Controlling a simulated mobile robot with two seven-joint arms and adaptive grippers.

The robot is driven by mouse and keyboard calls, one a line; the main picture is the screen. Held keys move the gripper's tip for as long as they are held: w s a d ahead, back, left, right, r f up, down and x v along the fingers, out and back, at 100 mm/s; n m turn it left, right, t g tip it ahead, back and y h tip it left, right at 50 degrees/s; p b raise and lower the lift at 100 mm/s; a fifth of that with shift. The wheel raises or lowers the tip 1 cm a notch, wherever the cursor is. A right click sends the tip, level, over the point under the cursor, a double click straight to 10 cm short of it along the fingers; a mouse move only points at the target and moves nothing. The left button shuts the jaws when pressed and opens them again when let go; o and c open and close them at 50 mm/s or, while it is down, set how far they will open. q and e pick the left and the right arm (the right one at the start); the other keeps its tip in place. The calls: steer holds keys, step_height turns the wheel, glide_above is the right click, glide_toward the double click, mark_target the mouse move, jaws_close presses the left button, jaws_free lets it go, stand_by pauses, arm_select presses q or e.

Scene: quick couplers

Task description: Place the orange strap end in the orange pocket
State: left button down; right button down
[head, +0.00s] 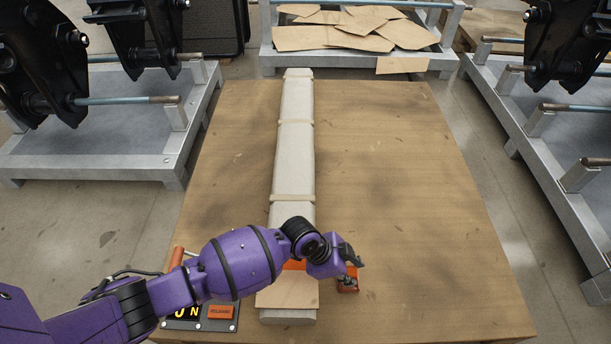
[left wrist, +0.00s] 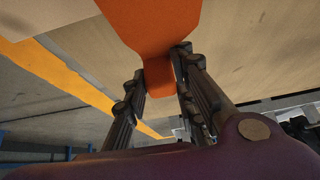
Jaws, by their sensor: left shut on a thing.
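The orange strap shows in the left wrist view (left wrist: 158,38), its narrow end (left wrist: 160,78) between the two dark fingers of my left gripper (left wrist: 162,72). The gripper is shut on it. In the head view a short stretch of the orange strap (head: 294,265) shows beside a pale board, mostly hidden behind my purple arm. My left gripper (head: 352,256) is right of the long wrapped beam. A small orange-red piece with a dark middle (head: 347,284) is just below the gripper; I cannot tell for certain that it is the orange pocket. My right gripper is out of view.
The long pale wrapped beam (head: 295,150) lies along the brown table (head: 400,180). A dark panel with an orange label (head: 222,312) and an orange handle (head: 177,258) are at the lower left. Metal racks stand around the table. The table's right half is mostly clear.

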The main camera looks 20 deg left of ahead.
mark_target(349, 271)
arm_select(q)
steer(key=f, duration=0.1)
steer(key=w+f+b, duration=0.1)
steer(key=f, duration=0.1)
steer(key=shift+w+d+f+b, duration=0.1)
steer(key=shift+w+b, duration=0.15)
steer(key=shift+b, duration=0.15)
steer(key=c, duration=1.5)
jaws_free()
steer(key=shift+o, duration=0.2)
steer(key=shift+r, duration=0.2)
steer(key=p+v, duration=0.5)
steer(key=v, duration=0.7)
